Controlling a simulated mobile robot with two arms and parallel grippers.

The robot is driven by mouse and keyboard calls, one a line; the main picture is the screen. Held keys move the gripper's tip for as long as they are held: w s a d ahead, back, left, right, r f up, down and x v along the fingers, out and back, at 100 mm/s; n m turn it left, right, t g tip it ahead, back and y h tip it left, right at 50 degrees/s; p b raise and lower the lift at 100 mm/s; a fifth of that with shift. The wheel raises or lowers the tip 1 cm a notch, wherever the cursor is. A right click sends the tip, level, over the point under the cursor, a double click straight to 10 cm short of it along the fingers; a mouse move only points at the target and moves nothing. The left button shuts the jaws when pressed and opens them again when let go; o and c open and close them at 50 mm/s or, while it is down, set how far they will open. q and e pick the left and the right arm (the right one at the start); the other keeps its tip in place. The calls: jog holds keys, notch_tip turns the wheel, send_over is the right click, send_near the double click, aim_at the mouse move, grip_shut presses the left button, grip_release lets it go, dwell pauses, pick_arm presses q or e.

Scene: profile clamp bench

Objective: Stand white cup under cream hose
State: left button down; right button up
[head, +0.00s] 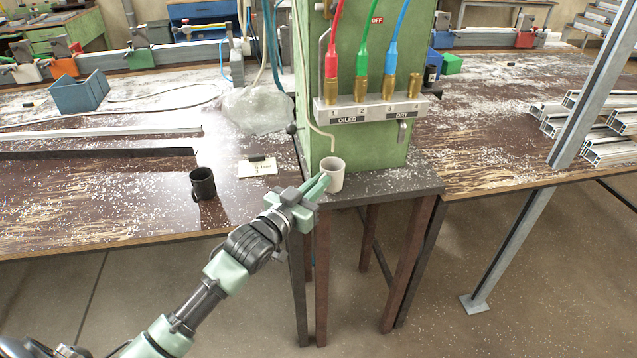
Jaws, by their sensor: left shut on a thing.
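The white cup (337,178) is upright at the front left of the small dark stand top (390,186), in front of the green machine. My left gripper (322,186) is shut on it from the left front. The cream hose (319,130) comes down the machine's left front edge and bends. Its open end shows just above the cup's rim in the picture. I cannot tell whether the cup's base touches the stand top, or how far the hose end is from the mouth in depth. My right gripper is not in view.
A black mug (203,184) and a small card (258,168) are on the left bench. The green machine (368,140) carries red, green and blue hoses on a labelled rail (370,108). Metal profiles (590,120) lie on the right bench behind a slanted post (530,220).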

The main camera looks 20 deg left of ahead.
pick_arm(q)
jog(key=shift+f, duration=0.25)
dwell(0.9)
jog(key=c, duration=1.5)
grip_release()
jog(key=shift+s, duration=0.1)
jog(key=s+a+p, duration=0.2)
jog(key=s+p, duration=0.2)
jog(key=s, duration=0.5)
jog(key=shift+s+p, duration=0.4)
